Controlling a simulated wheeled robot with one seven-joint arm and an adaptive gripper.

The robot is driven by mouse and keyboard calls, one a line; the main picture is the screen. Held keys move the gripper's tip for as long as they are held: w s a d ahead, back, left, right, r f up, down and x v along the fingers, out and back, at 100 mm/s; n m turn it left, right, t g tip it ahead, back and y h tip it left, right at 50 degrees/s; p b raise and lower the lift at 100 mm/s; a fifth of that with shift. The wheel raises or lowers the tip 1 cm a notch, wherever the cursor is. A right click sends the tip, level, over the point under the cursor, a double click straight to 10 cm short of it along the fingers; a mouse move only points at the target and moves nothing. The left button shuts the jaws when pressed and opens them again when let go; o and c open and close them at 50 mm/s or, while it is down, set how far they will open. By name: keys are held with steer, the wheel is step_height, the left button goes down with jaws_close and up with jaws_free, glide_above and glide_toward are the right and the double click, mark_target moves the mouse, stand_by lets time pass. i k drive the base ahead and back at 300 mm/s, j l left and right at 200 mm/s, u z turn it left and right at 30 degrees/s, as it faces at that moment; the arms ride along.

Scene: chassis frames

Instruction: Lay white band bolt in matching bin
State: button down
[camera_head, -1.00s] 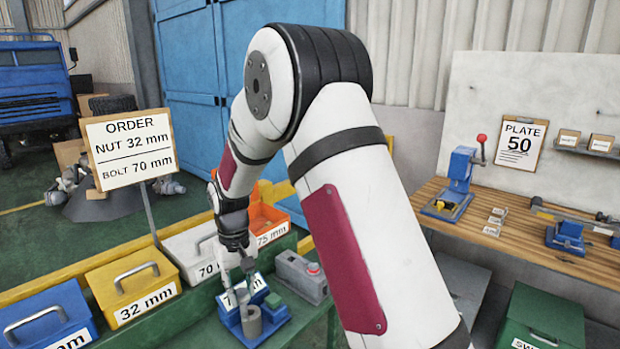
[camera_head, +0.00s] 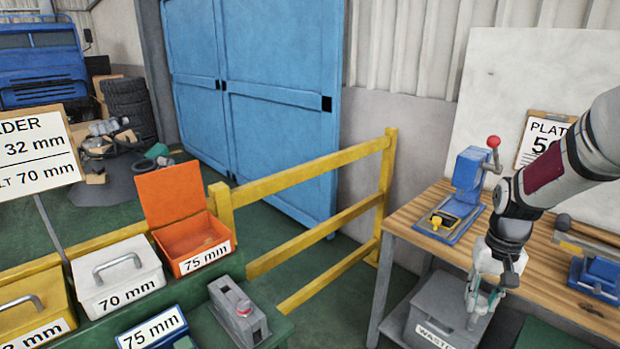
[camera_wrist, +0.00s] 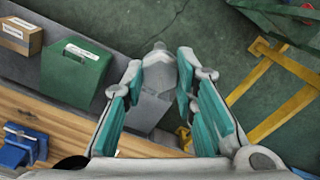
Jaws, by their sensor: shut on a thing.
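My gripper (camera_head: 478,305) points down at the right, above the grey bin marked WASTE (camera_head: 425,325). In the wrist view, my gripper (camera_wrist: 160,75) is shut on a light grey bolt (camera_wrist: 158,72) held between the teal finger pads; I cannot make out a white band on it. The white bin marked 70 mm (camera_head: 118,278) has its lid shut. The orange bin marked 75 mm (camera_head: 188,240) stands with its lid up and looks empty.
An order board (camera_head: 35,150) stands at the left beside a yellow bin (camera_head: 30,305). A yellow railing (camera_head: 310,220) separates the green bench from the wooden workbench (camera_head: 420,240), which holds a blue press (camera_head: 465,190).

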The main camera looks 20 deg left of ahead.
mark_target(168, 195)
steer(key=i+l+z, duration=0.2)
steer(key=i, duration=0.2)
steer(key=i+l+z, duration=0.15)
steer(key=i+l, duration=0.15)
steer(key=i+u, duration=0.55)
steer(key=u, duration=0.2)
steer(key=i+l+u, duration=0.15)
steer(key=u, duration=0.2)
steer(key=i+l, duration=0.05)
